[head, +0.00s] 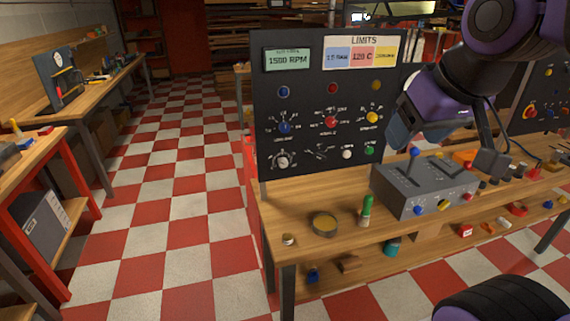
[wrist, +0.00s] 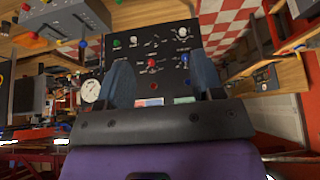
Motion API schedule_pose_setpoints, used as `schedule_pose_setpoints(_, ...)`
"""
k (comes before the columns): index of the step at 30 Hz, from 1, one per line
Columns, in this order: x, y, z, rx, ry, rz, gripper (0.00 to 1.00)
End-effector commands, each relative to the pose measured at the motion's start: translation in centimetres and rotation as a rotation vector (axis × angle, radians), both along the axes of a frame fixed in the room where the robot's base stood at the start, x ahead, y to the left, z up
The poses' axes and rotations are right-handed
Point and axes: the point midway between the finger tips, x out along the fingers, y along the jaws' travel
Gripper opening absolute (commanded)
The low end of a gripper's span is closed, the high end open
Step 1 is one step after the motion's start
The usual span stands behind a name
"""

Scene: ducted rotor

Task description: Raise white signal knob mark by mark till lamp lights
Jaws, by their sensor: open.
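The white signal knob (head: 283,161) sits at the lower left of the dark upright panel (head: 300,125), on a dial with pale marks around it. Its pointer setting is too small to read. Above it are a blue knob (head: 285,127), a red knob (head: 331,121) and a yellow knob (head: 372,117). A blue lamp (head: 277,91), a red lamp (head: 333,87) and a yellow lamp (head: 376,85) look dim. My gripper (wrist: 163,80) is open and empty, its blue-grey fingers apart in front of the panel. It is apart from the white knob, to its right in the head view.
The display (head: 288,60) reads 1500 RPM beside coloured limit cards (head: 362,56). A grey lever box (head: 425,185), a green-handled tool (head: 366,209) and a round tin (head: 325,223) stand on the wooden bench (head: 300,250). The checkered floor at left is clear.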

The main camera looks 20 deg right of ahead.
Motion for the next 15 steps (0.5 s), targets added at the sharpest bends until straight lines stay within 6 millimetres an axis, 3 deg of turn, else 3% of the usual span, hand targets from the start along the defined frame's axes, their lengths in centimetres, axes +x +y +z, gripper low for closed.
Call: schedule_pose_setpoints(15,17.5,2.1,-3.9,0.021,-0.269,0.022,0.61)
